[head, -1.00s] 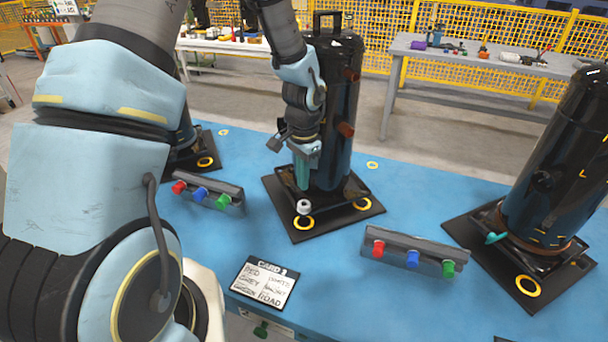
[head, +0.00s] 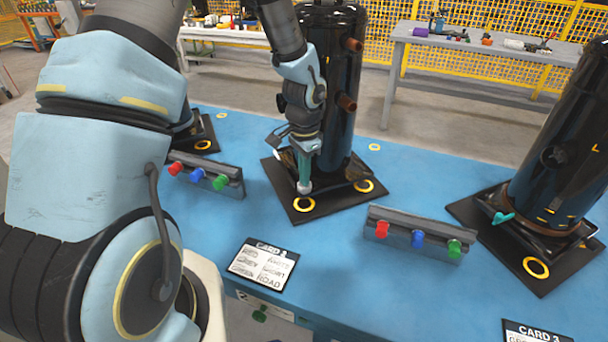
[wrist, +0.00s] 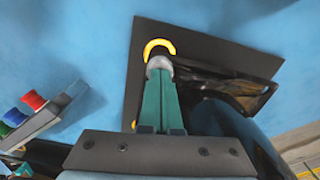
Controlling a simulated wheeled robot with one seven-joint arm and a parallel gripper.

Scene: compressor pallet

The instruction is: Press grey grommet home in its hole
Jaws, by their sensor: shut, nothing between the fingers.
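In the wrist view the grommet (wrist: 159,63) shows past the fingertips (wrist: 160,76) and partly covers the yellow ring (wrist: 157,45). The hole under the grommet is hidden, so I cannot tell how deep it sits.
The black compressor (head: 335,90) stands right behind my gripper. Racks with red, blue and green pieces stand to the left (head: 205,175) and right (head: 415,235). A lettered card (head: 263,266) lies in front. Another compressor (head: 560,150) stands at right. Blue table between is clear.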

